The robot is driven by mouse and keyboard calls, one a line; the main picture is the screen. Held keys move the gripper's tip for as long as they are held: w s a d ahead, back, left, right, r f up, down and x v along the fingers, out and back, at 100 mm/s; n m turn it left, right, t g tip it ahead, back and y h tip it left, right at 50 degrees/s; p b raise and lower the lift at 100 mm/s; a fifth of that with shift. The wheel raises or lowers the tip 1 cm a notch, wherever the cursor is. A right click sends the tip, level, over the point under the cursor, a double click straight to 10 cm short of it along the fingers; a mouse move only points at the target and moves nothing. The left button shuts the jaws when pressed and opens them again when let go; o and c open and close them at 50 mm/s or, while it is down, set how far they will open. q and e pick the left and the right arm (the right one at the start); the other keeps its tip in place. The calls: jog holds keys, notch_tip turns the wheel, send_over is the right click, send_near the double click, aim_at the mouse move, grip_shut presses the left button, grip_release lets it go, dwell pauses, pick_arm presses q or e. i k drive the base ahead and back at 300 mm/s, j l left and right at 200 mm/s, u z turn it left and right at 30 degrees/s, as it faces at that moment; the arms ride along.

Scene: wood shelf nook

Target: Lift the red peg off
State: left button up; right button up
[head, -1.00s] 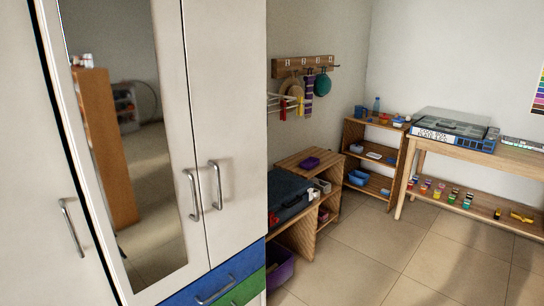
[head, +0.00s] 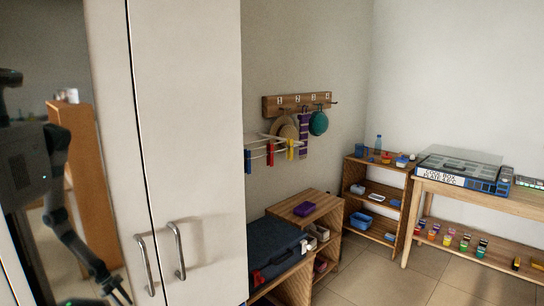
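A red peg (head: 270,155) hangs on a pale wire rack (head: 262,137) on the wall, just right of the white wardrobe. A blue peg (head: 248,161) hangs to its left and a yellow peg (head: 290,150) to its right. All three hang down from the rack's bars and stand apart from each other. The pegs are small in the head view, so how they grip the bars is unclear. Neither of my grippers is directly in view. My dark body and part of an arm show only as a reflection in the wardrobe mirror.
The white wardrobe (head: 190,110) fills the left side. A hook rail (head: 297,103) holds a hat (head: 285,127) and other items behind the rack. A dark blue case (head: 272,248) lies on a low wooden shelf (head: 285,282) below. Open floor (head: 370,275) lies to the right.

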aim_at(270, 147)
jog(key=i+j+u, duration=0.25)
jog(key=i, duration=0.35)
jog(key=i+u, duration=0.25)
jog(key=i, duration=0.35)
